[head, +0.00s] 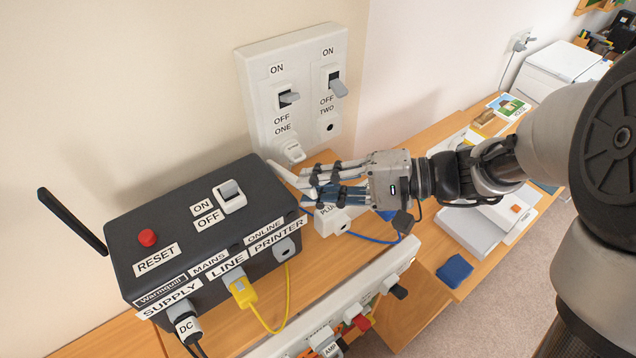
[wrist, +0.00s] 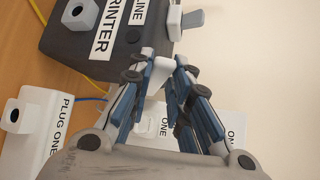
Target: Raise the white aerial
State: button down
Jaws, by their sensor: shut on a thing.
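The white aerial (head: 284,176) shows as a pale rod at the right end of the dark router box (head: 160,225), leaning low toward my gripper. My gripper (head: 306,183) comes in from the right and is shut on the aerial. In the wrist view my gripper (wrist: 160,72) has a white piece of the aerial (wrist: 157,80) between its blue-padded fingers, close to the box (wrist: 85,45). The fingers hide part of the aerial. A black aerial (head: 72,220) stands tilted at the box's left end.
A wall plate (head: 292,50) with two switches is behind my gripper. A white plug block (head: 335,218) lies below it on the wooden shelf (head: 310,262). A yellow cable (head: 287,300) and a power strip (head: 372,300) are in front.

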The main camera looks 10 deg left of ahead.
jog(key=shift+r, duration=0.15)
jog(key=shift+w+a+r+m+g+h+p, duration=0.85)
jog(key=shift+w+a+r+h+p, duration=0.5)
jog(key=shift+p, duration=3.55)
jog(key=shift+w+a+r+m+g+h+p, duration=0.6)
jog(key=shift+w+a+r+m+h+p, duration=0.7)
jog(key=shift+p, duration=3.6)
jog(key=shift+w+a+r+m+g+h+p, duration=0.85)
jog(key=shift+a+r+h+p, duration=0.85)
jog(key=shift+p, duration=3.2)
jog(key=shift+w+d+r+y, duration=0.1)
jog(key=shift+y, duration=0.15)
jog(key=c, duration=1.5)
grip_release()
